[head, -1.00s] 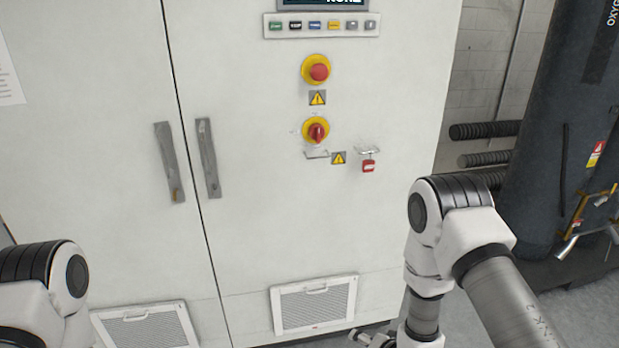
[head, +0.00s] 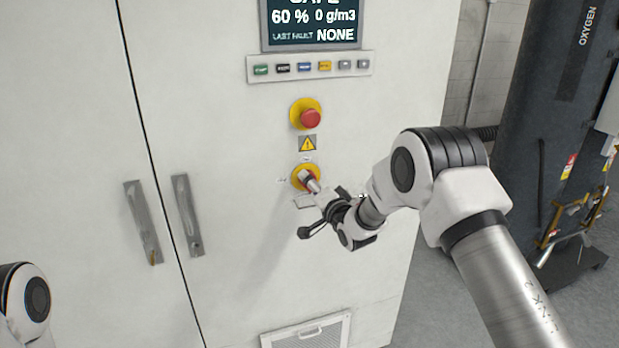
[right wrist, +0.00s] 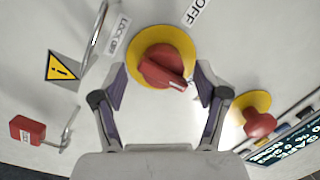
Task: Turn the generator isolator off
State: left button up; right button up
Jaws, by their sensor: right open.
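The generator isolator is a red rotary knob on a yellow round plate (head: 306,176) on the white cabinet front. In the right wrist view the red knob (right wrist: 163,67) sits just ahead of my right gripper, with an "OFF" label (right wrist: 196,12) near the plate. My right gripper (head: 322,208) is open, its two fingers (right wrist: 166,90) on either side of the knob's near edge. I cannot tell whether they touch it. In the head view the gripper partly covers the knob. My left gripper is out of frame; only part of my left arm shows.
A red emergency button (head: 310,118) sits above the isolator, below a button row (head: 309,68) and a display (head: 311,22). A red padlock (right wrist: 27,130) and metal hasp (right wrist: 95,35) are beside the knob. Door handles (head: 187,214) stand left. A dark oxygen cylinder (head: 545,130) stands right.

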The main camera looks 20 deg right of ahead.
jog(key=shift+w, duration=0.6)
jog(key=shift+r, duration=0.15)
jog(key=shift+s+r, duration=0.15)
jog(key=shift+s, duration=0.1)
jog(key=shift+w, duration=0.1)
jog(key=c, duration=1.1)
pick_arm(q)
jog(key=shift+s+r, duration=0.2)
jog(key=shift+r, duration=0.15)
